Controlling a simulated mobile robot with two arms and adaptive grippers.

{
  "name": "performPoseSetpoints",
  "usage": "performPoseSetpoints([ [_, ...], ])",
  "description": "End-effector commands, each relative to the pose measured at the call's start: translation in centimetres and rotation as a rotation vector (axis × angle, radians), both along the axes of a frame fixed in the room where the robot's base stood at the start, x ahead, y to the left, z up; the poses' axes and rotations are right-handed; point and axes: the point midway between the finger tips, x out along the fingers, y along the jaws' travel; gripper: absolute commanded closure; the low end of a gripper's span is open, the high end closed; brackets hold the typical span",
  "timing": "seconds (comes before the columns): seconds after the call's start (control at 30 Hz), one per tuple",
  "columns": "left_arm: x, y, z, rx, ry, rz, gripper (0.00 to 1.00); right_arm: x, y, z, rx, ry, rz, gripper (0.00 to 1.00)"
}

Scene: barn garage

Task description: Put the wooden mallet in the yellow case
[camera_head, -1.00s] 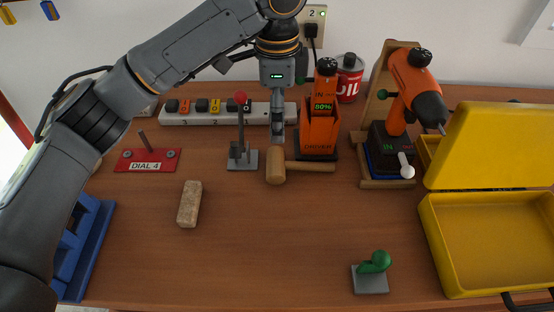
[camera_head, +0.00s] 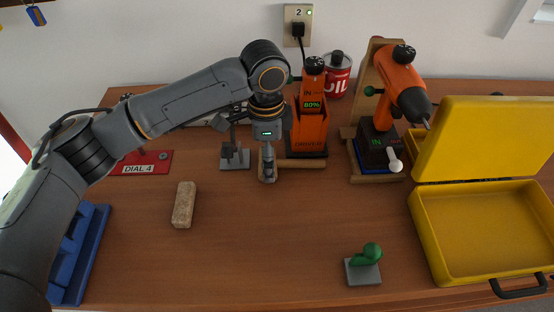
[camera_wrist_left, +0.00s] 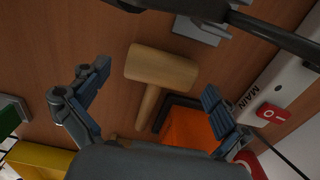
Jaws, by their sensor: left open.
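The wooden mallet (camera_head: 306,163) lies on the workbench in front of the orange driver in its holder. Its handle points right in the head view, and my left gripper hides its head there. My right gripper is not in view.
The orange driver (camera_head: 311,125) stands right behind the mallet handle. A lever switch (camera_head: 235,158) is just left of my gripper. An orange drill (camera_head: 402,85) on a wooden stand is between mallet and case. A cork-like block (camera_head: 184,205) lies front left.

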Motion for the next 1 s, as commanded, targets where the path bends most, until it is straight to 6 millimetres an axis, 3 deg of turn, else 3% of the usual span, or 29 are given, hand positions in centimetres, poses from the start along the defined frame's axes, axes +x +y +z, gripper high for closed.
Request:
performPoseSetpoints([
  [0.13,0.03,0.03,-1.3,0.0,-0.001,0.001,0.0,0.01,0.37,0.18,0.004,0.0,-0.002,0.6],
  [0.37,0.05,0.02,-1.47,0.0,-0.001,0.001,0.0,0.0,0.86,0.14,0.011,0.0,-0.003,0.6],
  [0.67,0.05,0.02,-1.44,0.0,-0.001,0.001,0.59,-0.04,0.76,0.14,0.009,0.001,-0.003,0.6],
  [0.73,0.05,0.01,-1.42,0.0,-0.002,0.001,0.59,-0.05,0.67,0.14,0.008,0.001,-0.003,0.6],
  [0.77,0.05,0.01,-1.42,0.0,-0.002,0.001,0.64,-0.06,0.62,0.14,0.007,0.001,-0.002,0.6],
  [1.0,0.06,-0.01,-1.22,-0.001,-0.002,0.001,0.65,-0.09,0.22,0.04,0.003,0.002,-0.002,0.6],
])
